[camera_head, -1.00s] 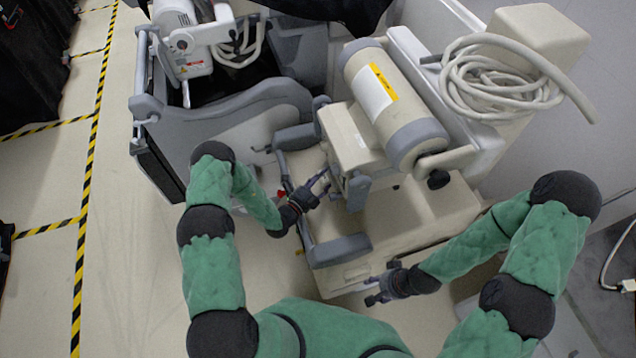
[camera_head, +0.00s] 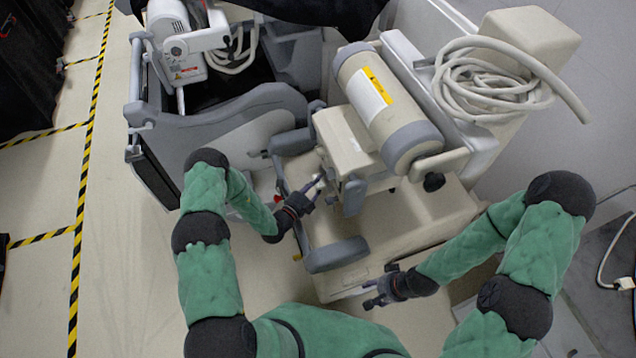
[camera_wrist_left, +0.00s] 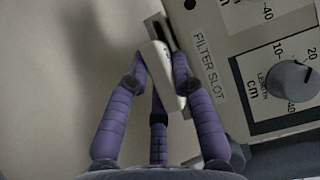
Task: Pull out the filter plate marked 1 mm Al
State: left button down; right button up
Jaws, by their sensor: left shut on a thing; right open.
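My left gripper (camera_head: 313,191) is at the near left side of the X-ray head's box (camera_head: 346,140). In the left wrist view its purple fingers (camera_wrist_left: 158,82) are shut on a small pale filter plate (camera_wrist_left: 164,72). The plate's far end is at the dark slot (camera_wrist_left: 160,32) beside the label "FILTER SLOT" (camera_wrist_left: 209,66). I cannot tell whether the end is still inside the slot. No "1 mm Al" marking is readable on the plate. My right gripper (camera_head: 374,294) is open and empty, low in front of the cart base.
The cream tube housing (camera_head: 385,105) lies above the box, with a coiled cable (camera_head: 490,80) behind it. A dial (camera_wrist_left: 290,80) sits close to the slot. A second grey cart (camera_head: 215,120) stands at left. Floor is clear further left.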

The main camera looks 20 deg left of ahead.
pick_arm(q)
jog(key=shift+s+a, duration=0.95)
jog(key=shift+a, duration=0.45)
jog(key=shift+s+a, duration=0.9)
jog(key=shift+a, duration=0.45)
jog(key=shift+s+a, duration=0.95)
jog(key=shift+a, duration=0.45)
